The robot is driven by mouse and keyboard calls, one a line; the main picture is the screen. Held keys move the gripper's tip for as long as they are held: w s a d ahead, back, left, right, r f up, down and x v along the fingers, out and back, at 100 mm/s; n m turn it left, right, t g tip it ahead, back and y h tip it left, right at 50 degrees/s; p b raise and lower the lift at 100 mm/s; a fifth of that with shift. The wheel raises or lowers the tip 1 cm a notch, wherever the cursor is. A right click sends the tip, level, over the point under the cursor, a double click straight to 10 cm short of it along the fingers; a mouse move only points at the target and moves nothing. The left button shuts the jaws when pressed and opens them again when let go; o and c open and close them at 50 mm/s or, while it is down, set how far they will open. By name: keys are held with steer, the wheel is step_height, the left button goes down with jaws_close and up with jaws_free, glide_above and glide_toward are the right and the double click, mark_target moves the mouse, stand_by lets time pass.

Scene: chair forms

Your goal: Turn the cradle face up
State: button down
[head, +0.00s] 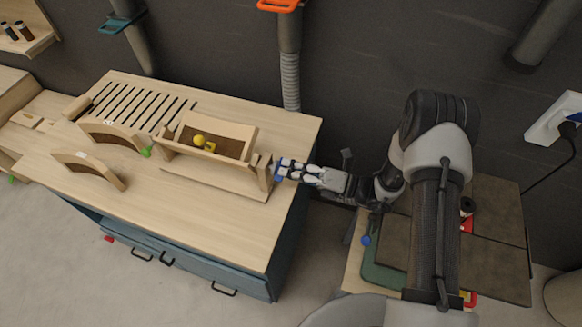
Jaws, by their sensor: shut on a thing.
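A light wooden cradle (213,161) with a long front rail and upright ends lies on the workbench (180,215). I take this wooden frame to be the cradle; which of its faces is up I cannot tell for certain. Behind its rail is a brown, trough-like curved surface (228,146) with a yellow knob-like thing (200,140) over it. My gripper (277,171) reaches in from the right and is shut on the cradle's right end, with its blue-tipped fingers at the end piece. The fingers partly hide that end.
Two curved wooden forms (90,168) lie left of the cradle, near a green knob (146,152). A slotted area (140,106) is at the bench's back left. The bench front is clear. A cart with dark panels (495,240) stands at right.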

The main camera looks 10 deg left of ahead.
steer(key=shift+f+m+p, duration=0.15)
steer(key=shift+m+p, duration=0.25)
steer(key=shift+m, duration=2)
steer(key=c, duration=1.7)
jaws_free()
steer(key=shift+o, duration=0.2)
steer(key=s+d, duration=0.1)
steer(key=d, duration=1.1)
